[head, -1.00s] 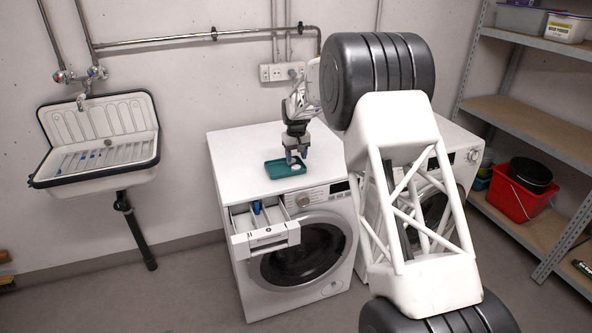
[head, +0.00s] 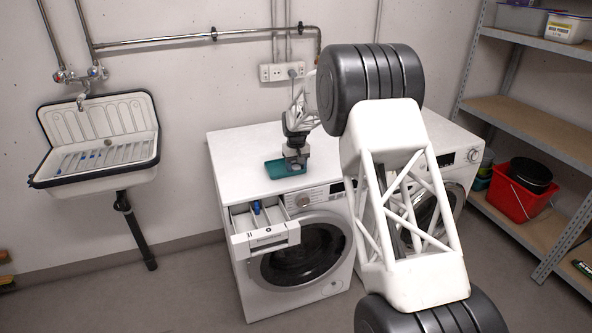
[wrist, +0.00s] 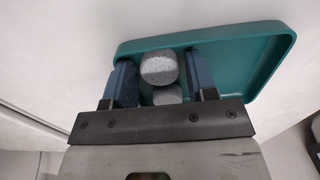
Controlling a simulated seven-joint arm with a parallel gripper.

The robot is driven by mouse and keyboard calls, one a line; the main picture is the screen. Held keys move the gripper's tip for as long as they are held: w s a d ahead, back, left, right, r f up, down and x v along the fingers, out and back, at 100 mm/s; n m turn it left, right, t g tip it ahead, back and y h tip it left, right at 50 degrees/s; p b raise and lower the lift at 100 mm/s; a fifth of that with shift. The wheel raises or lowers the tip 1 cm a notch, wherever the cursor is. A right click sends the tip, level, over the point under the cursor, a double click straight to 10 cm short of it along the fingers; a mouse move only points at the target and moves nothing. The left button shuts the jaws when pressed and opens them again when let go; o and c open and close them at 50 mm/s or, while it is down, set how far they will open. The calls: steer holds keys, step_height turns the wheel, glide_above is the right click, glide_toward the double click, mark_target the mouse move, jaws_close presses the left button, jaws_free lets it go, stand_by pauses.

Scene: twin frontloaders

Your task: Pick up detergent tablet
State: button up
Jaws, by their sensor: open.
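Two pale grey speckled round tablets show between my gripper's fingers in the wrist view. The whole one is the detergent tablet (wrist: 159,67); a second tablet (wrist: 166,95) is partly hidden by my gripper's body. My gripper (wrist: 160,72) is open, with one blue finger on each side of the tablets, inside the teal tray (wrist: 262,40). In the head view my gripper (head: 295,164) is down at the teal tray (head: 274,168) on the left washing machine's top, and the tablets are hidden there.
The left washing machine (head: 232,165) has its detergent drawer (head: 266,238) pulled out below the tray, with a blue part (head: 256,207) inside. A second machine (head: 455,160) stands to the right. A sink (head: 98,135) hangs at left. The machine top left of the tray is clear.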

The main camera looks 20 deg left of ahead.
steer(key=c, duration=0.7)
steer(key=shift+r, duration=0.1)
steer(key=shift+r, duration=1.7)
steer(key=s+d, duration=0.3)
steer(key=s, duration=0.1)
steer(key=s+d+r, duration=0.1)
steer(key=s+d, duration=0.2)
steer(key=s, duration=0.1)
steer(key=s+d, duration=0.3)
steer(key=s, duration=0.2)
steer(key=shift+r, duration=0.2)
